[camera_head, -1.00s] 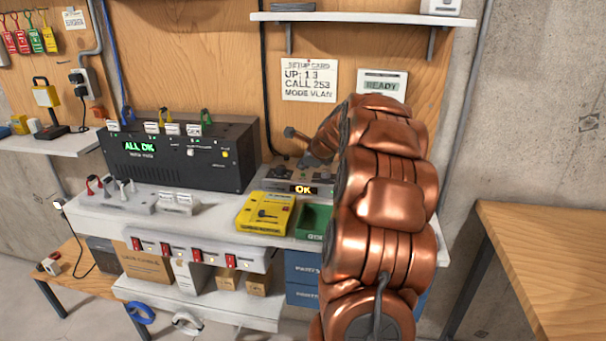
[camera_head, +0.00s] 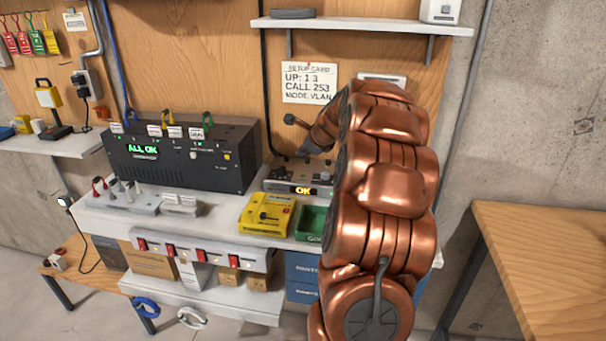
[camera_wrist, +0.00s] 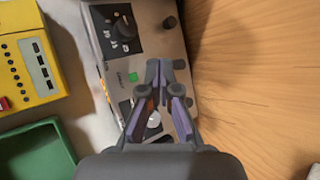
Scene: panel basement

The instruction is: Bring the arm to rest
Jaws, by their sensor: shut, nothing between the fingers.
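My copper-coloured arm (camera_head: 385,190) stands over the right part of the bench in the head view. My gripper (camera_wrist: 157,75) is shut and empty in the wrist view. It points down over a grey control box (camera_wrist: 152,40) with black knobs and a small green square; I cannot tell the height of the gap. In the head view the same box (camera_head: 283,178) shows a lit "OK" display. My gripper's fingertips (camera_head: 305,153) show small just above the box's back part, beside the arm. The arm hides the box's right side.
A yellow device (camera_head: 267,215) and a green tray (camera_head: 311,223) lie in front of the box. A black unit (camera_head: 180,160) reading "ALL OK" stands to the left. A wooden panel (camera_wrist: 255,70) rises close by. A shelf (camera_head: 360,24) hangs above, and a wooden table (camera_head: 545,260) stands right.

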